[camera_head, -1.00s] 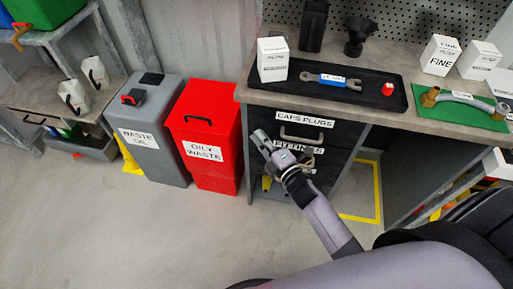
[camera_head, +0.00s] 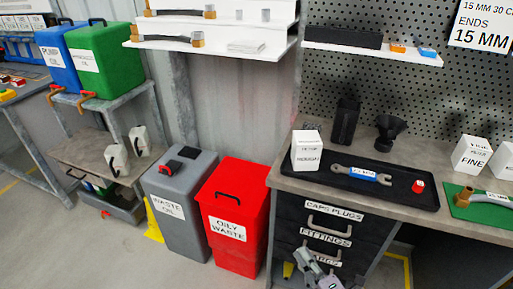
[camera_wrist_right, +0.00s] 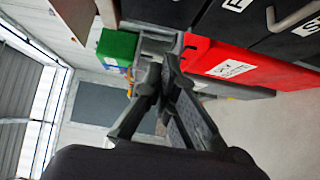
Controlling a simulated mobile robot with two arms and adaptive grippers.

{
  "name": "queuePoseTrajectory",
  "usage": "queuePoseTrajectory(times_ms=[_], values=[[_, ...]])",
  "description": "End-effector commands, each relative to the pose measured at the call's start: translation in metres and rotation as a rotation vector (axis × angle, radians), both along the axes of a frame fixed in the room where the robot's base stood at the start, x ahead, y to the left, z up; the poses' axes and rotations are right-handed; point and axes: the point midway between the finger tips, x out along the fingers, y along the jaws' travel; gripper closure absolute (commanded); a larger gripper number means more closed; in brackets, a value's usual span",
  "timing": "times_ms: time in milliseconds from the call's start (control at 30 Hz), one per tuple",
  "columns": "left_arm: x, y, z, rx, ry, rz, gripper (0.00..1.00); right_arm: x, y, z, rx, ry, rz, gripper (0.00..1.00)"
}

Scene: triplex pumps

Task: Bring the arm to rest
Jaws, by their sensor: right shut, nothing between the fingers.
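My right gripper (camera_head: 318,269) shows at the bottom edge of the head view, in front of the black drawers (camera_head: 322,236) under the workbench. In the right wrist view its fingers (camera_wrist_right: 160,82) come together at the tips, with nothing between them. Most of the right arm is below the head view. My left gripper is in neither view.
A red oily waste bin (camera_head: 233,218) and a grey waste oil bin (camera_head: 180,205) stand left of the drawers. The workbench carries a black tray (camera_head: 400,190) with a wrench, and a green mat (camera_head: 480,207). Floor (camera_head: 110,255) in front of the bins is clear.

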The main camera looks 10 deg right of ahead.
Motion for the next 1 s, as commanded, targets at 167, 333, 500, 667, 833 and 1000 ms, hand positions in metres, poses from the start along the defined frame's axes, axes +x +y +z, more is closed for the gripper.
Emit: queuePoseTrajectory(times_ms=[167, 333, 500, 667, 833, 1000], values=[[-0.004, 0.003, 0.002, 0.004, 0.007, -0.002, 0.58, -0.003, -0.001, -0.028, 0.070, 0.080, -0.022, 1.00], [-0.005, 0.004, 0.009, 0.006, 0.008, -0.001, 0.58, -0.029, -0.003, -0.127, 0.324, 0.367, -0.133, 1.00], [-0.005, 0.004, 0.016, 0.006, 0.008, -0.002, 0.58, -0.095, 0.000, -0.240, 0.601, 0.714, -0.334, 1.00], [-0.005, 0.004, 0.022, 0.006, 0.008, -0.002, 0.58, -0.185, 0.002, -0.323, 0.798, 1.007, -0.592, 1.00], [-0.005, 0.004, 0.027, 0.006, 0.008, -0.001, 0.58, -0.284, -0.001, -0.374, 0.922, 1.232, -0.888, 1.00], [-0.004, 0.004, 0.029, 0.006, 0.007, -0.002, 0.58, -0.344, -0.006, -0.391, 0.971, 1.334, -1.086, 1.00]])
